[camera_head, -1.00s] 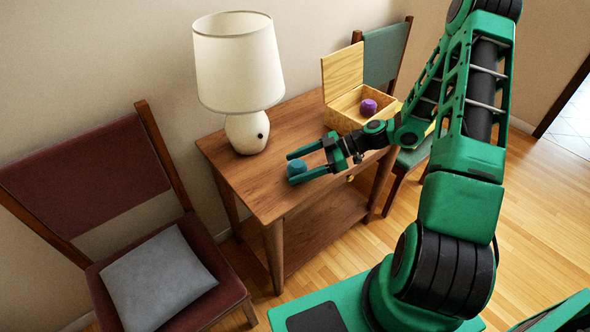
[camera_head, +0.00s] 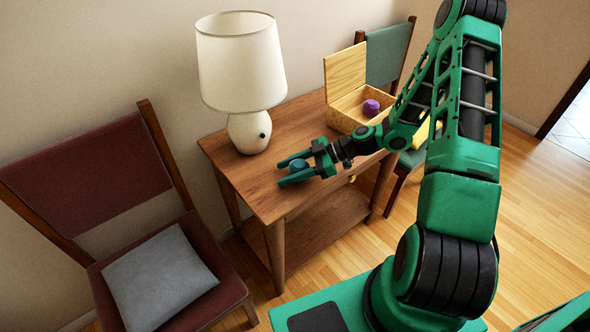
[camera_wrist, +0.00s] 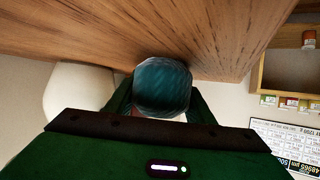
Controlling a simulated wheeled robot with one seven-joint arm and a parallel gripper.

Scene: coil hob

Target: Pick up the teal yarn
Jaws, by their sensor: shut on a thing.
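The teal yarn (camera_head: 297,165) is a small round ball at the front left part of the wooden table's top. My gripper (camera_head: 287,171) has its two green fingers on either side of the ball and is shut on it. In the wrist view the teal yarn (camera_wrist: 162,86) sits between the fingers (camera_wrist: 158,100), close to the wood surface. I cannot tell whether the ball touches the tabletop.
A white lamp (camera_head: 242,62) stands at the table's back left. An open wooden box (camera_head: 346,117) holding a purple ball (camera_head: 371,108) is at the right end. A red chair (camera_head: 85,175) with a grey cushion (camera_head: 160,280) stands left. The table (camera_head: 227,150) has bare room in front of the lamp.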

